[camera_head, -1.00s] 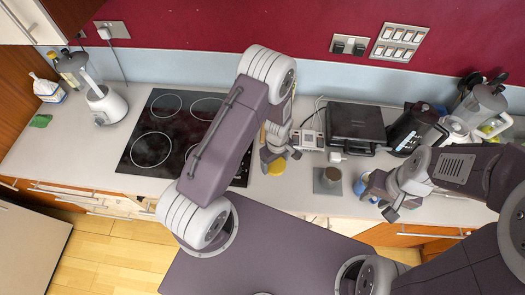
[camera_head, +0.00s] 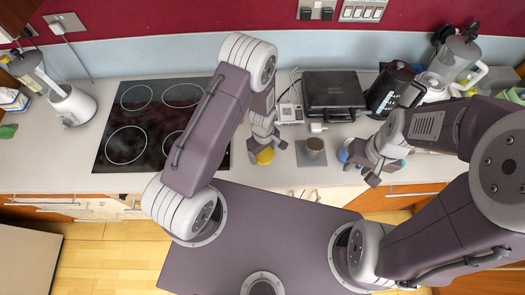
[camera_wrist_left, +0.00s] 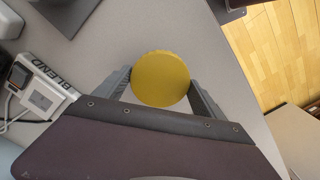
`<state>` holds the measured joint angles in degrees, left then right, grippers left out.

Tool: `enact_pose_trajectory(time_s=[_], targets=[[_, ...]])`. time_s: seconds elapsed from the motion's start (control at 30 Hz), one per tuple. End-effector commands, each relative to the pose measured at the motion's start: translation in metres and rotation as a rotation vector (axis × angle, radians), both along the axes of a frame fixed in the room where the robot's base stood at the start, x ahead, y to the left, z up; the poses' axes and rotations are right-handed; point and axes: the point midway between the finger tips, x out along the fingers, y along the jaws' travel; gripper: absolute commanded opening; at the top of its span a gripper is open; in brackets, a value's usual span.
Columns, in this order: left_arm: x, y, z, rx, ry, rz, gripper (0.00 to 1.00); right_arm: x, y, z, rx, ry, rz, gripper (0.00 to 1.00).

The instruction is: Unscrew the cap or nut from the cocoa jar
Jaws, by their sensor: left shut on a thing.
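A yellow round lid (camera_wrist_left: 160,78), taken to be the cocoa jar's cap, lies between the two fingers of my left gripper (camera_wrist_left: 160,84) in the left wrist view. The fingers are shut on its sides. Seen from above, it hides any jar body under it. In the head view, the yellow thing (camera_head: 265,157) shows just below my left gripper (camera_head: 263,144), near the front of the counter, right of the hob. My right gripper (camera_head: 372,168) is over the counter further right; its jaws are too small and turned to read.
A black appliance (camera_head: 333,92) and a kettle (camera_head: 388,88) stand behind. The hob (camera_head: 130,140) lies left. The counter's front edge is close.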

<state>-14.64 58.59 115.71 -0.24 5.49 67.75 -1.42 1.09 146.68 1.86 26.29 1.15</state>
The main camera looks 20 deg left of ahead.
Motion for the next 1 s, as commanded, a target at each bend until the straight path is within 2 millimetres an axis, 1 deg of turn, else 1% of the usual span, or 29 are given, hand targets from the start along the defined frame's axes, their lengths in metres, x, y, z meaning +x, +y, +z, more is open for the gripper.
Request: enact_pose_trajectory(time_s=[0.03, 0.1, 0.47, 0.8, 1.0], targets=[[0.000, 0.000, -0.011, 0.000, 0.000, 0.000, 0.31, 0.000, 0.000, -0.010, 0.000, 0.000, 0.000, 0.36], [0.000, 0.000, -0.015, 0.000, 0.000, 0.000, 0.31, 0.000, 0.000, -0.013, 0.000, 0.000, 0.000, 0.36], [0.000, 0.000, -0.015, 0.001, 0.001, 0.000, 0.31, 0.000, 0.000, -0.013, 0.000, 0.000, 0.000, 0.36], [0.000, 0.000, -0.031, 0.001, 0.001, -0.001, 0.31, 0.000, 0.000, -0.026, 0.000, 0.000, 0.000, 0.36], [0.000, 0.000, -0.030, 0.001, 0.001, -0.001, 0.31, 0.000, 0.000, -0.025, 0.000, 0.000, 0.000, 0.36]])
